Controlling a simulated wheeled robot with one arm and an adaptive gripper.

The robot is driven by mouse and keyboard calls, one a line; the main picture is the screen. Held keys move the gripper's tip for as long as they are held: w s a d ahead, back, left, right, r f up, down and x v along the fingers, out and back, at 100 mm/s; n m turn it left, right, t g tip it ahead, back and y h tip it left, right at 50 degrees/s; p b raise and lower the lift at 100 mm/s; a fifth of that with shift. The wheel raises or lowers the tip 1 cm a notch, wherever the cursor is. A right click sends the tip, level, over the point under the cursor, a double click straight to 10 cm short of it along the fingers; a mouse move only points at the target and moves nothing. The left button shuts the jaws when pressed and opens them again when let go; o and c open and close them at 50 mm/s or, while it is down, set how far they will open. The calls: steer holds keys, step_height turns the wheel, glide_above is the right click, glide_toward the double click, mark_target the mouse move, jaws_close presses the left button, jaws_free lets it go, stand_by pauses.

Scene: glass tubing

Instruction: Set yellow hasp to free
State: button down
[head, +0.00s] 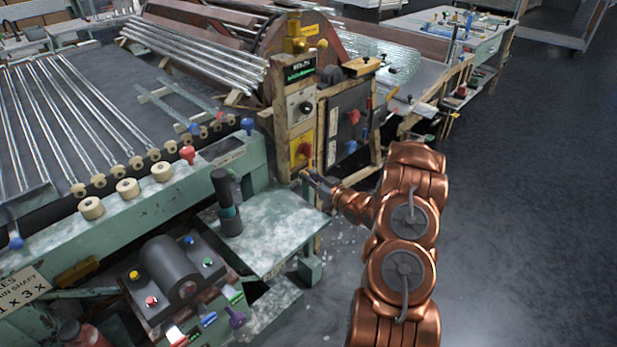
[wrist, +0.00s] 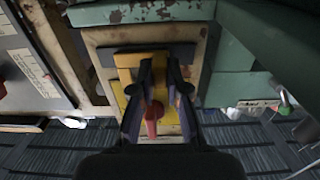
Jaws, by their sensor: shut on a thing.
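A yellow plate (head: 301,142) with a red knob (head: 305,150) is fixed on the worn cream post. In the wrist view the yellow plate (wrist: 122,95) lies behind my fingers, and the red knob (wrist: 151,120) shows between and just below them. My gripper (head: 304,175) is at the lower end of this plate, below the red knob in the head view. In the wrist view my gripper (wrist: 160,92) is closed around a small yellow piece, which looks like the yellow hasp (wrist: 160,93). The fingers hide most of it, and its setting cannot be told.
A dark panel (head: 346,120) with red and blue handles stands right of the post. A green ledge (head: 265,235) with a dark upright handle (head: 228,200) lies in front at lower left. Glass tubes (head: 85,115) lie on the left table. The floor (head: 510,200) at right is clear.

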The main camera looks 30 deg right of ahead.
steer(key=shift+s+a+f+b, duration=0.1)
steer(key=shift+s+a+b, duration=0.2)
steer(key=shift+a, duration=0.4)
steer(key=shift+s+a+b, duration=0.1)
steer(key=shift+a+b, duration=0.3)
steer(key=shift+a, duration=0.25)
steer(key=c, duration=1.2)
jaws_free()
steer(key=shift+o, duration=0.2)
steer(key=shift+s+d, duration=0.1)
steer(key=shift+s, duration=0.1)
steer(key=v, duration=1.1)
steer(key=shift+s, duration=0.25)
